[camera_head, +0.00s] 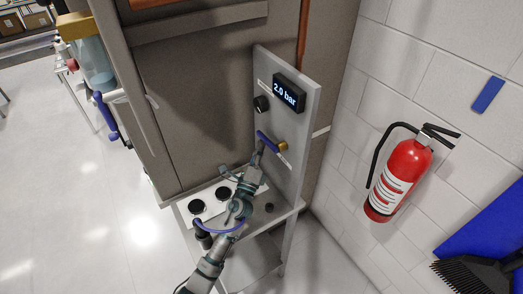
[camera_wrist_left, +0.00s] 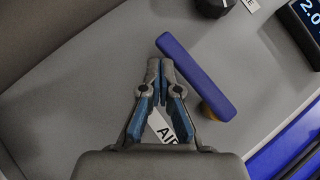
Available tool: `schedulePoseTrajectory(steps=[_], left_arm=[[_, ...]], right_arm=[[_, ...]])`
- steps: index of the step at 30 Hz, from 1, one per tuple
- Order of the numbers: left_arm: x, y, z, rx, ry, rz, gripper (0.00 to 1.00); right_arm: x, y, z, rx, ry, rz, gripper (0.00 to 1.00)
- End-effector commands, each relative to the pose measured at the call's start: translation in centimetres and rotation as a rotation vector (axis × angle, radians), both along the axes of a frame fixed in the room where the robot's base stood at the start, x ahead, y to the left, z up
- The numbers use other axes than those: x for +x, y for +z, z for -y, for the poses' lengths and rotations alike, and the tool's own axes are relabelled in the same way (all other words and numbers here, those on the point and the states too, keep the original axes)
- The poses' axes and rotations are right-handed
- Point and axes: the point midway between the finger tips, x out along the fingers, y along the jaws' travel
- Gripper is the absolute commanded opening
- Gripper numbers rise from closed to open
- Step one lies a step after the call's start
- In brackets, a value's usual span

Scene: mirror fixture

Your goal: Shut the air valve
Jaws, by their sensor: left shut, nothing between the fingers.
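The air valve has a blue bar handle (camera_head: 267,141) on a brass-coloured body (camera_head: 283,146), mounted on a grey upright panel (camera_head: 309,120). In the left wrist view the blue handle (camera_wrist_left: 195,77) runs diagonally from upper left to lower right, with the brass part (camera_wrist_left: 210,111) partly hidden under its lower end. My left gripper (camera_head: 260,149) is at the panel, close to the handle. In the left wrist view its fingertips (camera_wrist_left: 160,66) are together and empty, just left of the handle's upper end. I cannot tell whether they touch it. My right gripper is not in view.
A pressure display (camera_head: 289,93) reading 2.0 bar and a black knob (camera_head: 262,103) sit above the valve. A white plate with two black round parts (camera_head: 197,207) lies on the ledge below. A red fire extinguisher (camera_head: 399,180) hangs on the wall to the right.

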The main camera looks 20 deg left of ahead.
Motion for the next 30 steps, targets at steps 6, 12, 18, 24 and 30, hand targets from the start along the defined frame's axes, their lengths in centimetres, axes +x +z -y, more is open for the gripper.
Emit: schedulePoseTrajectory(steps=[6,12,18,24,30], left_arm=[[0.1,0.4,-0.2,0.001,0.001,0.000,0.00],[0.2,0.4,-0.2,0.001,0.000,0.000,0.00],[0.2,0.4,-0.2,0.001,0.000,0.001,0.00],[-0.1,0.3,-0.2,0.000,0.000,0.000,0.00],[-2.5,-1.0,-0.2,-0.002,0.000,-0.003,0.00]], right_arm=[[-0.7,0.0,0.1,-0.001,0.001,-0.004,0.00],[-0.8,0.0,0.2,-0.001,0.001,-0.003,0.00],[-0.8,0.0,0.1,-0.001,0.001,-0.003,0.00],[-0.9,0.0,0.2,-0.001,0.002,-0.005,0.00],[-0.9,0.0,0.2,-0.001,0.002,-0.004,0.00]])
